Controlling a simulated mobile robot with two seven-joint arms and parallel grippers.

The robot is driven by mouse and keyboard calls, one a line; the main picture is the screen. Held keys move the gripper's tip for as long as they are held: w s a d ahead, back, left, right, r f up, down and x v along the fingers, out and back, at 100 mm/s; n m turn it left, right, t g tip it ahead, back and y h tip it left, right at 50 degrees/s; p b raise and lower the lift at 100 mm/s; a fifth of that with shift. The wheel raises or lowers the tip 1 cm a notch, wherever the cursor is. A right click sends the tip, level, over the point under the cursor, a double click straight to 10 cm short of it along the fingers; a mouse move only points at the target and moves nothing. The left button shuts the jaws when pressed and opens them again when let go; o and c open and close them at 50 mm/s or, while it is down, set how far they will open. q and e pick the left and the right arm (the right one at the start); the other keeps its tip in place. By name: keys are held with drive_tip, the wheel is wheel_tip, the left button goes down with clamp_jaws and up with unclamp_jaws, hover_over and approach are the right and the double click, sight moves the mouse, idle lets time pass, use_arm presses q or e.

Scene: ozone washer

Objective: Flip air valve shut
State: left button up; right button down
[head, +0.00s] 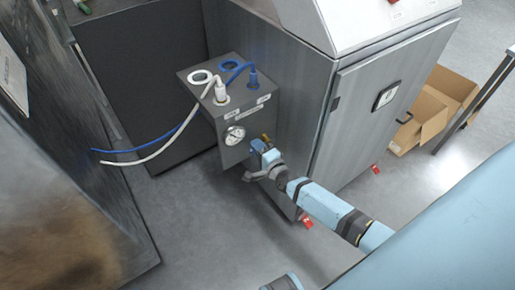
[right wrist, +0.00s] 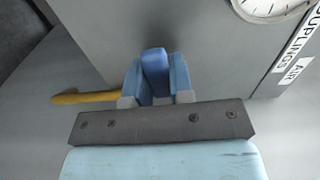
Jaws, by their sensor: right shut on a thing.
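In the head view the brass part (head: 267,138) shows at the lower right of the grey box's front. My right gripper (head: 264,152) is at the valve. In the right wrist view its light blue fingers (right wrist: 156,80) are shut on the blue handle, one finger on each side. The fingers hide part of the handle and valve body.
The grey box (head: 238,122) carries a round gauge (head: 235,135), and white and blue hoses (head: 165,147) plug into its top. A metal cabinet (head: 350,130) stands close on the right. A cardboard box (head: 430,110) lies beyond it. Open floor (head: 215,225) is below the grey box.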

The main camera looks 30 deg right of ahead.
drive_tip(key=shift+r+m, duration=0.1)
drive_tip(key=shift+m, duration=0.2)
drive_tip(key=c, duration=1)
unclamp_jaws()
use_arm(q)
drive_tip(key=shift+r+p, duration=0.2)
drive_tip(key=shift+p, duration=0.4)
use_arm(e)
drive_tip(key=s+d, duration=0.1)
drive_tip(key=s, duration=1.2)
drive_tip(key=shift+s, duration=0.35)
use_arm(q)
drive_tip(key=shift+r, duration=0.15)
